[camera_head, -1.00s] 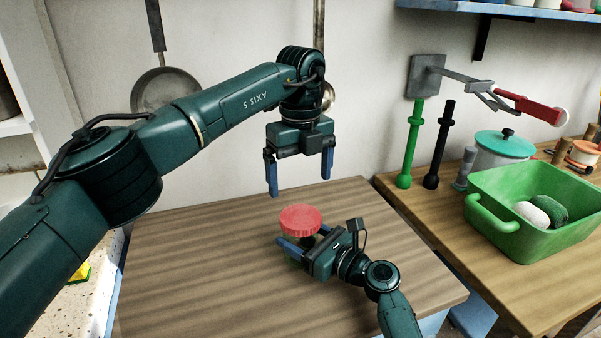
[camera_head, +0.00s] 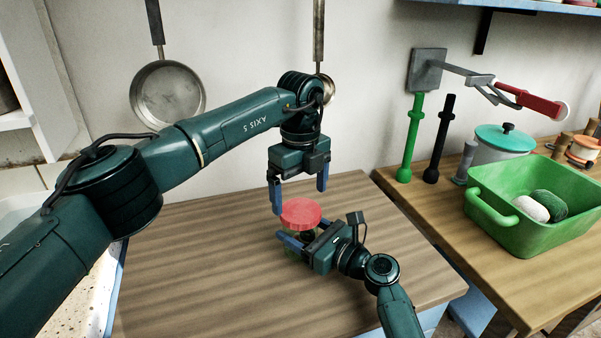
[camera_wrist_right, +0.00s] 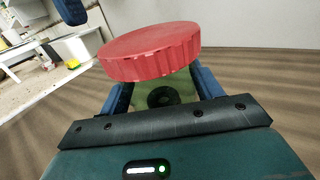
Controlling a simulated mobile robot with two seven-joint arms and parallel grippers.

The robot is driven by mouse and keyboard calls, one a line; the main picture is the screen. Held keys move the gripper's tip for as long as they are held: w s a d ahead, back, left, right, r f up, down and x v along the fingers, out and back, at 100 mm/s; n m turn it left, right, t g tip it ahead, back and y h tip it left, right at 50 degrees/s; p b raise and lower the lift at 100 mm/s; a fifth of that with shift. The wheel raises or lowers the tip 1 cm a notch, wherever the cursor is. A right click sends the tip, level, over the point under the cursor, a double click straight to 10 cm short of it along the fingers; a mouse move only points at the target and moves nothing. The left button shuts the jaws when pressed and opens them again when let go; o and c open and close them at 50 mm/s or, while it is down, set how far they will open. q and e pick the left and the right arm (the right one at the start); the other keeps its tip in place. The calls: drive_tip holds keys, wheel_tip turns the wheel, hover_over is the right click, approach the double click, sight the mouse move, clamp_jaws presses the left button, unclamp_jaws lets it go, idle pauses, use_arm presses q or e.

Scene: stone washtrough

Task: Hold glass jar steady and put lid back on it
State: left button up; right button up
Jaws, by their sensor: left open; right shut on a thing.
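The glass jar (camera_wrist_right: 155,92) is greenish and clear, with a dark ring-like shape inside. My right gripper (camera_head: 298,242) is shut on it just above the table; it is mostly hidden in the head view. The red ribbed lid (camera_head: 301,212) is at the top of the jar, and also shows large in the right wrist view (camera_wrist_right: 150,52). It looks seated on the jar, but the rim is hidden. One finger shows at the wrist view's upper left.
The wooden table (camera_head: 190,270) is otherwise clear around the jar. To the right, a second counter holds a green tub (camera_head: 530,230) and a teal-lidded pot (camera_head: 503,145). A pan (camera_head: 168,95) hangs on the wall behind my left arm.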

sight(300, 210)
use_arm(q)
drive_tip(key=shift+f, duration=1.45)
drive_tip(key=c, duration=1)
drive_tip(key=m, duration=2.4)
drive_tip(key=shift+m, duration=0.4)
drive_tip(key=o, duration=1.1)
drive_tip(key=shift+o, duration=0.2)
